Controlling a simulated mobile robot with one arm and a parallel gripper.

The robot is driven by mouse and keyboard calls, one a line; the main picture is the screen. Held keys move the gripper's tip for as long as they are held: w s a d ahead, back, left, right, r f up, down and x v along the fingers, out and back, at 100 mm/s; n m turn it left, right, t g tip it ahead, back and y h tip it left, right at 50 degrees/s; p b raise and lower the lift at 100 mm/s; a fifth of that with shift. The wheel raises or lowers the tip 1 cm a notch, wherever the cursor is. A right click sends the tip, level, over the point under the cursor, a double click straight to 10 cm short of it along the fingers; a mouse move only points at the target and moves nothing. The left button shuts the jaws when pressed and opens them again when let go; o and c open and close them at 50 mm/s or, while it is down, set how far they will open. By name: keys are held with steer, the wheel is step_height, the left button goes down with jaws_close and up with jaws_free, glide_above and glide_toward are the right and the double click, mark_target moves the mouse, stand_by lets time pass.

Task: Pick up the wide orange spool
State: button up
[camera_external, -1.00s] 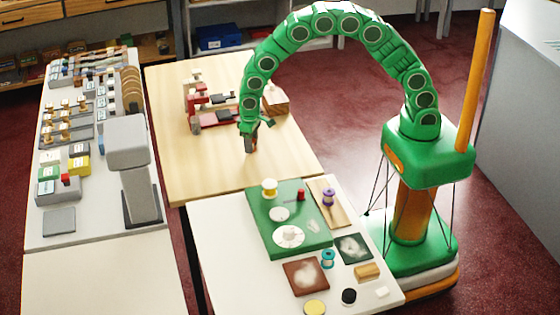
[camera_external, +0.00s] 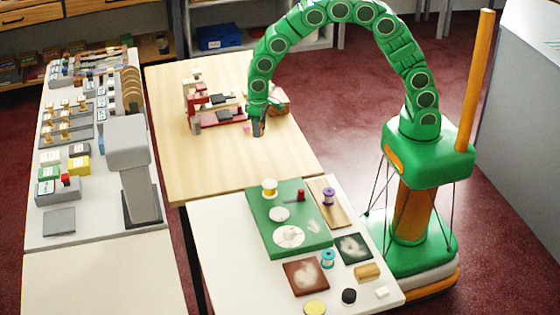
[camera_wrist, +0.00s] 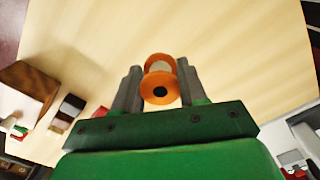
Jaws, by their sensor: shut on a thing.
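The wide orange spool (camera_wrist: 160,91) shows in the wrist view, with two orange flanges, a pale middle and a dark centre hole. It sits between the two grey fingers of my gripper (camera_wrist: 160,75), which is shut on it. In the external view my gripper (camera_external: 258,128) points down over the wooden table, and the spool cannot be made out there. How far the spool is from the tabletop is hard to tell.
On the wooden table (camera_external: 215,170), a red and grey device (camera_external: 215,118) stands left of my gripper, and a brown block (camera_external: 278,104) is behind it. The table's front part is clear. A white table (camera_external: 225,270) with a green board (camera_external: 262,232) and small spools stands nearer.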

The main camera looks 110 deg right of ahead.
steer(key=s+a+r, duration=0.2)
steer(key=s+r, duration=0.4)
steer(key=s, duration=0.4)
steer(key=shift+s+a, duration=0.2)
steer(key=shift+s, duration=0.15)
